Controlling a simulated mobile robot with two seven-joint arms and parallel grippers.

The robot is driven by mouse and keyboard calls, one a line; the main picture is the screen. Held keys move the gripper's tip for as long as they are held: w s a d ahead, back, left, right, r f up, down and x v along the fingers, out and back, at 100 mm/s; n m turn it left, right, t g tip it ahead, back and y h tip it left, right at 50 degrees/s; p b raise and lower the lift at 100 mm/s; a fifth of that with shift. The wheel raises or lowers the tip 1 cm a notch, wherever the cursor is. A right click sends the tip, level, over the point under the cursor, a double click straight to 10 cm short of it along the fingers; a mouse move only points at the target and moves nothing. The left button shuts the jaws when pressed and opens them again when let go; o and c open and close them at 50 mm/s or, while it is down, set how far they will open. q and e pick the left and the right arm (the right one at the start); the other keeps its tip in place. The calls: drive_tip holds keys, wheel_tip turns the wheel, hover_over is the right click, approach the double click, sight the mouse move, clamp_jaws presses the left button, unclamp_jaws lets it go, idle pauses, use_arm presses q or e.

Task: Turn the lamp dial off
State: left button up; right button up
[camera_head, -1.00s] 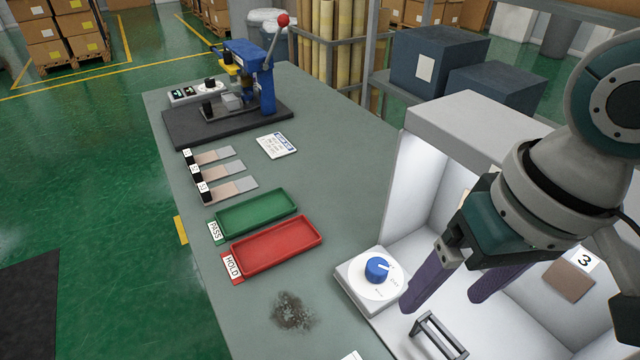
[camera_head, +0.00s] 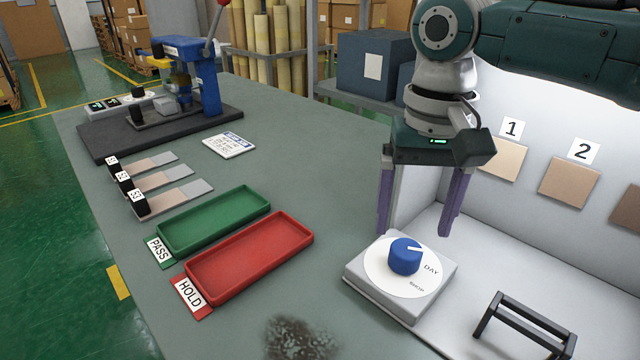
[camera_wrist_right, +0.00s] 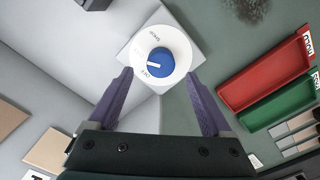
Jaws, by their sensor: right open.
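The lamp dial is a blue knob (camera_head: 405,256) with a white pointer line on a round white face, set on a light grey box (camera_head: 366,289). In the head view its pointer aims right, near the word DAY. The knob also shows in the right wrist view (camera_wrist_right: 160,62), where OFF and other lettering are on the face. My right gripper (camera_head: 414,232) is open and empty, fingers pointing down, above and just behind the knob. In the wrist view its purple fingers are apart, with the knob ahead between their tips. My left gripper is not in view.
A white light booth (camera_head: 470,225) with numbered sample tiles stands at the right. Red tray (camera_head: 250,262) and green tray (camera_head: 215,220) lie left. A blue press (camera_head: 190,75) stands at the back.

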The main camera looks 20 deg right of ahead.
sight(407, 248)
wheel_tip(407, 248, down, 4)
drive_tip(key=shift+f+b, duration=0.1)
drive_tip(key=shift+b, duration=0.25)
clamp_jaws()
idle(0.5)
